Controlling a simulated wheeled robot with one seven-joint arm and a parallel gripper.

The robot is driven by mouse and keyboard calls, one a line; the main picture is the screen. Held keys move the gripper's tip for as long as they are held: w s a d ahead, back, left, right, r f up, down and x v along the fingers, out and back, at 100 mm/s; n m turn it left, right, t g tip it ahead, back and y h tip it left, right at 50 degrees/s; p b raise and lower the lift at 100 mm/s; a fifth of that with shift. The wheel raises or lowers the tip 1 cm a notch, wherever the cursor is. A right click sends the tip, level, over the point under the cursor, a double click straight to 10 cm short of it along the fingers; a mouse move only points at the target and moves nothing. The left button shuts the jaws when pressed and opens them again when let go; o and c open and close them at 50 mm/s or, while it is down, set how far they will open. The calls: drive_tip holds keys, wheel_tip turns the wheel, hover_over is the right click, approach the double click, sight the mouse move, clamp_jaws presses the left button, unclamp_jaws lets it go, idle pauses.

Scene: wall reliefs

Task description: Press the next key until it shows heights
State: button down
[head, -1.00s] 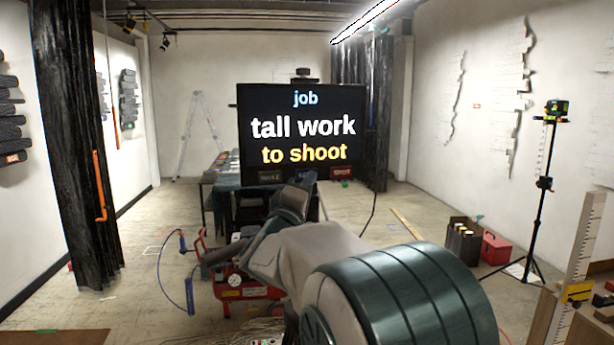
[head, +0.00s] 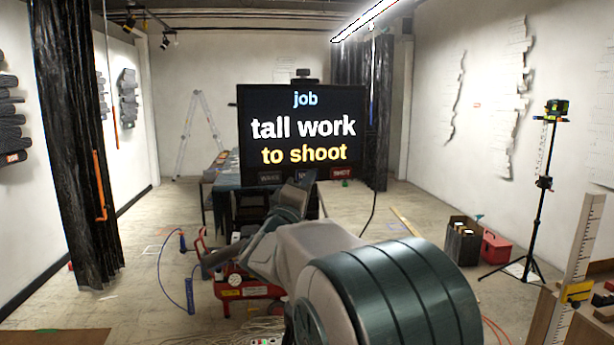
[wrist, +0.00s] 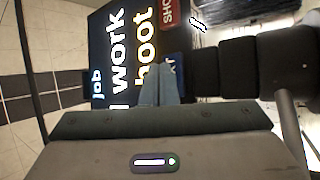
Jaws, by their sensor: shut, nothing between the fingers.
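The black screen (head: 303,112) stands mid-room and reads "job" in blue, "tall work" in white and "to shoot" in yellow. Below it are a dark key (head: 270,177), apparently marked WAKE, the next key (head: 301,175), mostly hidden by my gripper, and a red SHOT key (head: 342,173). In the wrist view, part of the blue next key (wrist: 175,66) shows beside the fingertips, and the red SHOT key (wrist: 168,13) lies above it. My gripper (wrist: 158,72) is shut and empty, its tips at the next key. Contact cannot be told.
A red compressor (head: 247,286) with a blue hose is on the floor. A tripod (head: 543,185), a dark crate (head: 463,240) and a red box (head: 495,252) are at the right.

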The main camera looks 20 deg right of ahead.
drive_tip(key=shift+w+d, duration=0.1)
drive_tip(key=shift+w, duration=0.35)
idle(0.5)
drive_tip(key=shift+s, duration=0.85)
drive_tip(key=s, duration=0.2)
drive_tip(key=s+a, duration=0.1)
drive_tip(key=s, duration=0.2)
drive_tip(key=shift+b, duration=0.35)
idle(0.9)
